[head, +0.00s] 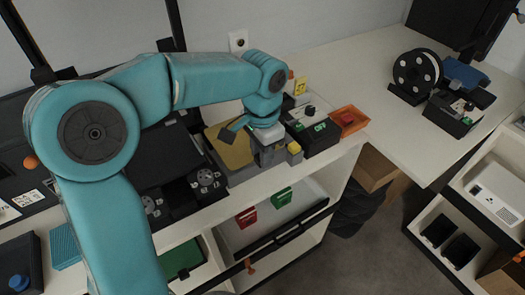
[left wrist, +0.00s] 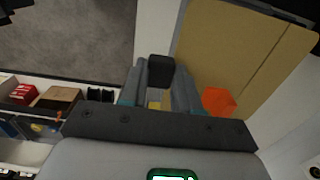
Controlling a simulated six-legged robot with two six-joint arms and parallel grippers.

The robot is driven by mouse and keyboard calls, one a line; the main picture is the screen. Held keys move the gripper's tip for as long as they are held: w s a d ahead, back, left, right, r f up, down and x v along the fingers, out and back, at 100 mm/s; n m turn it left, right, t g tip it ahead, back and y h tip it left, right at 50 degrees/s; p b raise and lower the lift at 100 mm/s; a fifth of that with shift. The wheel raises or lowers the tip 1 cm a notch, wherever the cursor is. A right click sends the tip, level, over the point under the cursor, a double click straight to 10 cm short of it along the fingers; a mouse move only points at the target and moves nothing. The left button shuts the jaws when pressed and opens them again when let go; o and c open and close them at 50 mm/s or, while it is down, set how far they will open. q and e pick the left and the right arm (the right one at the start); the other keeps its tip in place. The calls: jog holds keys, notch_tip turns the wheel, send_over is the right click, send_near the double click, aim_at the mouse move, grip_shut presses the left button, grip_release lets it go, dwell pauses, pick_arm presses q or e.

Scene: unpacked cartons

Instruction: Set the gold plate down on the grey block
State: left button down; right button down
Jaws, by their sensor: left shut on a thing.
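The gold plate (head: 231,151) shows in the head view just left of my left gripper (head: 266,146). It also fills the upper right of the left wrist view (left wrist: 228,48), tilted in the picture. My left gripper (left wrist: 163,82) is shut, with a small dark block-shaped piece (left wrist: 160,68) at its fingertips. I cannot tell whether this piece is part of the plate. A grey surface (head: 241,176) shows below the plate's near edge and may be the grey block. The gripper hides part of this area, and I cannot tell whether plate and grey surface touch. My right gripper is not in view.
Right of the gripper stand a dark box with green parts (head: 318,134) and an orange tray (head: 349,119). A black device with round dials (head: 187,191) lies to the left. The white table (head: 375,75) at right has free room. Open shelves lie below.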

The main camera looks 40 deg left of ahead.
pick_arm(q)
jog(key=shift+f, duration=0.2)
dwell(0.5)
jog(key=shift+f+b, duration=0.85)
jog(key=shift+f, duration=0.2)
jog(key=c, duration=0.7)
grip_release()
jog(key=shift+r, duration=0.1)
jog(key=shift+c, duration=0.2)
jog(key=shift+r+p, duration=1.65)
jog(key=shift+r, duration=0.05)
jog(key=shift+f, duration=0.1)
